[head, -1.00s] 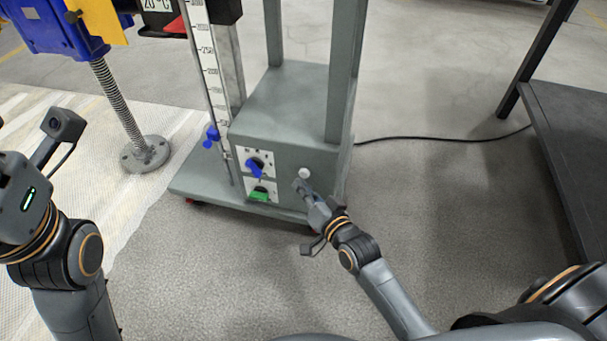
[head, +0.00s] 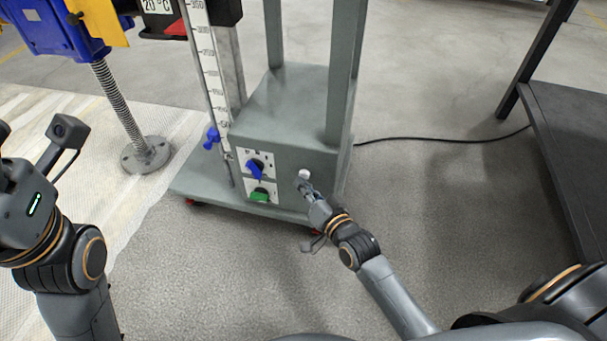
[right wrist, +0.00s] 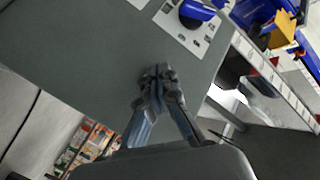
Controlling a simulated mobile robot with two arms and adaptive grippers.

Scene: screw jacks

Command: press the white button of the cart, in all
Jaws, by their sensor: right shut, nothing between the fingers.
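The cart (head: 285,100) is a grey box on a low wheeled base. Its white button (head: 304,173) is a small round knob on the front face, right of the dial panels. My right gripper (head: 303,184) is shut and empty, its tips at the lower edge of the button; I cannot tell if they touch it. In the right wrist view the shut fingertips (right wrist: 157,72) are against or just before the grey face, and the button is hidden.
Left of the button are a blue knob (head: 255,169) and a green switch (head: 260,195). A screw jack (head: 125,110) with a round foot stands at the left. A dark table (head: 570,140) is at the right. A black cable (head: 430,139) crosses the floor.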

